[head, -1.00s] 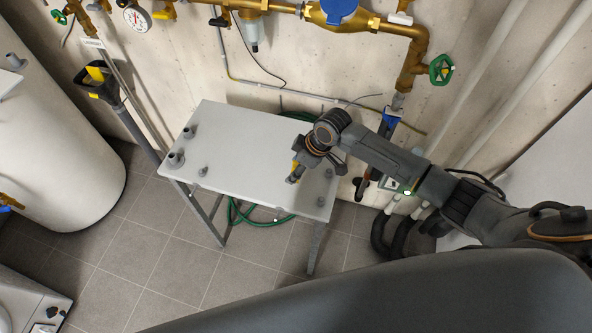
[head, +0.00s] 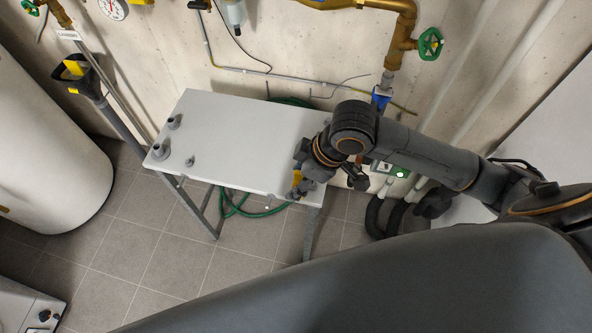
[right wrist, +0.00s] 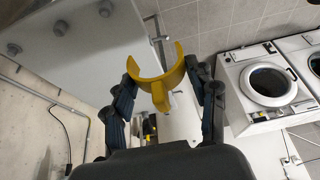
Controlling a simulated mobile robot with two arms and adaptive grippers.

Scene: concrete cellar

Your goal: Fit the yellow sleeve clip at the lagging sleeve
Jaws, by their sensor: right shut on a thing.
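The yellow sleeve clip (right wrist: 140,66) is an open C-shaped ring with a stub, held between the fingers of my right gripper (right wrist: 162,78) in the right wrist view. A dark piece with yellow bands (head: 80,76), probably the lagging sleeve, sits on the slanted grey pipe at the far left, well apart from the clip. My left gripper is out of view.
The grey table (head: 235,130) has several grey pegs (head: 160,151) on it. A green hose (head: 245,212) lies beneath. A white tank (head: 40,130) stands left. Brass pipework (head: 400,35) runs along the wall. Tiled floor (head: 150,250) in front is free.

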